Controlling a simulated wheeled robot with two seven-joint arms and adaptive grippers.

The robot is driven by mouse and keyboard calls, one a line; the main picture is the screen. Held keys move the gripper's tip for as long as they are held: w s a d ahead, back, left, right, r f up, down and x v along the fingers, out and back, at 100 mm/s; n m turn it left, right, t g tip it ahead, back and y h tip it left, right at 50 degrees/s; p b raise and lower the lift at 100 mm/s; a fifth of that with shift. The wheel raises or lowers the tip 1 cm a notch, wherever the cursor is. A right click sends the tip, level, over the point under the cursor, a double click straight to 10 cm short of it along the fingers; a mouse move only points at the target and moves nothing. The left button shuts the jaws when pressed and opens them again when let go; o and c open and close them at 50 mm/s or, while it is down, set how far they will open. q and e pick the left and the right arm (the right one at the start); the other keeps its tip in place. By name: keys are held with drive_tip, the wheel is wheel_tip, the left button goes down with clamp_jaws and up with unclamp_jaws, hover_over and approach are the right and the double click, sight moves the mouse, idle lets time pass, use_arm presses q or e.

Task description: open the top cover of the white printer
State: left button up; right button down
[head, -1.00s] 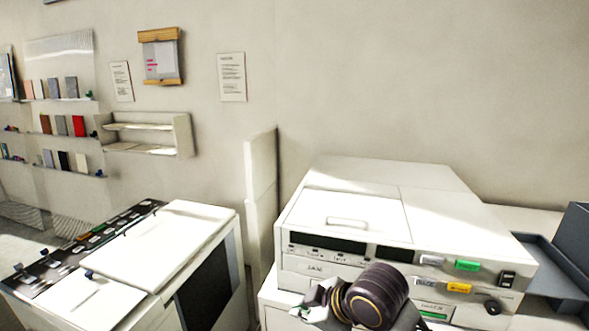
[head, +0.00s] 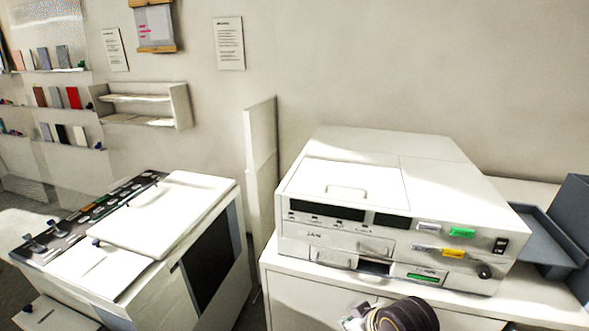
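The white printer (head: 440,175) stands on a white cabinet (head: 300,285) right of centre. Its top cover (head: 330,174) is a flat panel on the left of the top, with a loop handle (head: 346,190) near its front edge. The cover lies flat and shut. My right gripper (head: 354,320) is at the bottom edge, low in front of the cabinet and apart from the printer. Only part of it shows beside my dark wrist, so whether it is open is unclear. My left gripper is out of view.
A second white machine (head: 165,215) with a dark control strip stands at the left. A thin white panel (head: 261,150) rises between the machines. A dark blue-grey tray (head: 545,235) is right of the printer. The space above the printer is clear.

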drive_tip(key=s+d+f+m+g+h, duration=0.15)
drive_tip(key=s+d+f+m, duration=0.25)
drive_tip(key=s+d+f, duration=0.45)
drive_tip(key=s+f+g+h+b, duration=0.1)
drive_tip(key=s+f+b, duration=0.15)
drive_tip(key=f, duration=3.25)
drive_tip(key=s+d+f, duration=0.2)
drive_tip(key=s+f, duration=0.8)
drive_tip(key=s, duration=0.1)
drive_tip(key=s+d+f+g, duration=0.1)
drive_tip(key=s+d+f, duration=0.1)
drive_tip(key=s+f, duration=0.8)
drive_tip(key=shift+s+d, duration=0.4)
drive_tip(key=shift+s, duration=0.35)
drive_tip(key=shift+g, duration=0.25)
